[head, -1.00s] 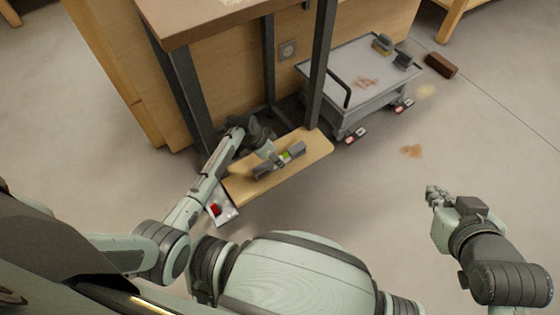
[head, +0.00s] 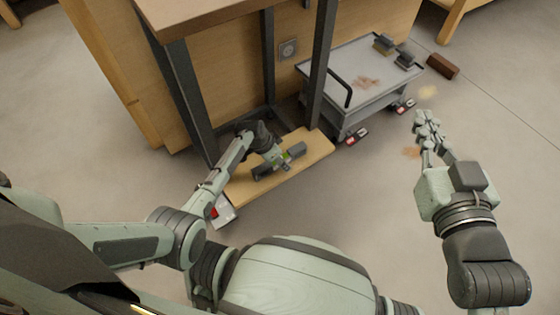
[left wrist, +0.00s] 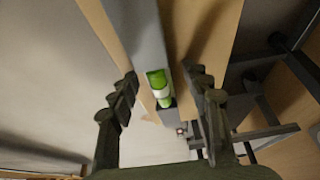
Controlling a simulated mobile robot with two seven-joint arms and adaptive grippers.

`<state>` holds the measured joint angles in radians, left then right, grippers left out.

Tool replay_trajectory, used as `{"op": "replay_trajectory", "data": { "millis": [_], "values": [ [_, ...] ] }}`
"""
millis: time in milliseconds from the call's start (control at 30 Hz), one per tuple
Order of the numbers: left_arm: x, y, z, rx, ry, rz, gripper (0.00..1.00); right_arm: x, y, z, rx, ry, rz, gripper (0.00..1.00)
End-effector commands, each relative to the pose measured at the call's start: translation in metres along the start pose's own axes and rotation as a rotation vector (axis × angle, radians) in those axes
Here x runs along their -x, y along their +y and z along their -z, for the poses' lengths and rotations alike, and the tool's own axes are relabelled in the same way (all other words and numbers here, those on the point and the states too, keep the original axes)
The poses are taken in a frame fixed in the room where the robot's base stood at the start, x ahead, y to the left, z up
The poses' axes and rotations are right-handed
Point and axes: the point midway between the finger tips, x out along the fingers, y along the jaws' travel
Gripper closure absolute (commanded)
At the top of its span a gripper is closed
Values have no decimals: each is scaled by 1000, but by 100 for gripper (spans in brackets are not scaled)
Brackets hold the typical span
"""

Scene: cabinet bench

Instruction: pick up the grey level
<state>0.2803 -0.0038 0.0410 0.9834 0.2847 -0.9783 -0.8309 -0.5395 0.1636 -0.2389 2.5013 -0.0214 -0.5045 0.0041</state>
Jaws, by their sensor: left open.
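The grey level (head: 298,150) is a straight grey bar with a bright green window. It lies on a low wooden board (head: 311,146) beside the bench legs. In the left wrist view the level (left wrist: 147,38) runs between my two fingers, with its green vial (left wrist: 158,84) in the gap. My left gripper (head: 281,163) is over the middle of the level and hides part of it; its fingers (left wrist: 162,88) are open, one on each side. I cannot tell whether they touch it. My right gripper (head: 427,120) is empty over the floor at right; its finger gap is unclear.
A grey cart (head: 350,75) with a black handle stands behind the board, with small blocks on top. A dark bench leg (head: 318,70) rises close to the board's far end. A white tray with a red item (head: 216,212) is partly under my left arm. A brown block (head: 442,66) lies on the floor.

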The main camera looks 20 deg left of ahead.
Motion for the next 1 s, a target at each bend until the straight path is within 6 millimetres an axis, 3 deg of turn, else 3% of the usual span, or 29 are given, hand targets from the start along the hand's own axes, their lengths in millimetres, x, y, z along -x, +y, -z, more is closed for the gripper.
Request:
{"op": "replay_trajectory", "data": {
  "millis": [167,567,1000],
  "values": [
    [0,0,0,0,1,0,52,0,0,0,0,0,0,100],
    [0,0,0,0,1,1,100,0,0,0,0,-1,0,100],
    [4,-1,2,0,2,2,100,0,1,-1,1,-15,-2,100]
  ]
}}
